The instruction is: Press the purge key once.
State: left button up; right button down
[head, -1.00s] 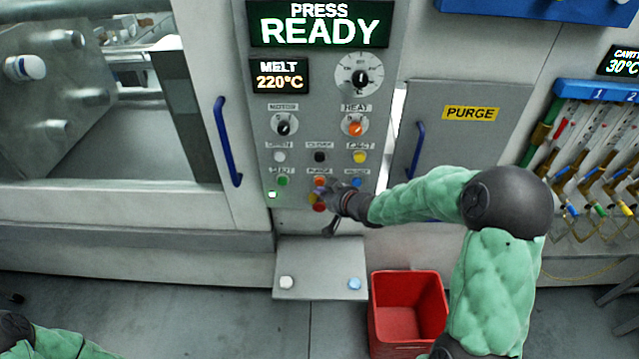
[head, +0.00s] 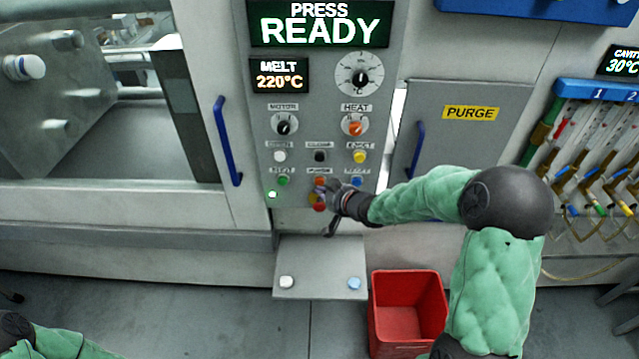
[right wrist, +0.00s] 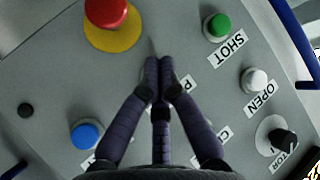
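The purge key (head: 320,181) is a small orange button under the PURGE label, low on the grey control panel (head: 300,225). My right gripper (head: 325,190) is at the panel, its fingertips over or right beside this key. In the right wrist view the fingertips of my right gripper (right wrist: 159,68) are together, with nothing between them. The fingers hide the key there, and most of its label. I cannot tell whether they touch or press it. My left gripper is out of view.
A red stop button on yellow (right wrist: 107,12) lies close by the fingertips. A green button (right wrist: 219,25), a blue button (right wrist: 87,134) and a white button (right wrist: 255,80) surround them. A red bin (head: 408,310) stands below. The display (head: 320,24) reads PRESS READY.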

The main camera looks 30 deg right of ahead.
jog(key=shift+w+d+p, duration=0.25)
jog(key=shift+w+p, duration=0.05)
jog(key=shift+w, duration=0.05)
jog(key=shift+w+d, duration=0.2)
jog(key=shift+w, duration=0.15)
dwell(1.0)
dwell(0.4)
jog(key=shift+s+a, duration=0.45)
jog(key=shift+s, duration=0.25)
jog(key=s+a, duration=0.1)
jog(key=s, duration=0.2)
jog(key=s+a+b, duration=0.1)
jog(key=shift+s+a, duration=0.15)
jog(key=shift+a, duration=0.15)
dwell(0.7)
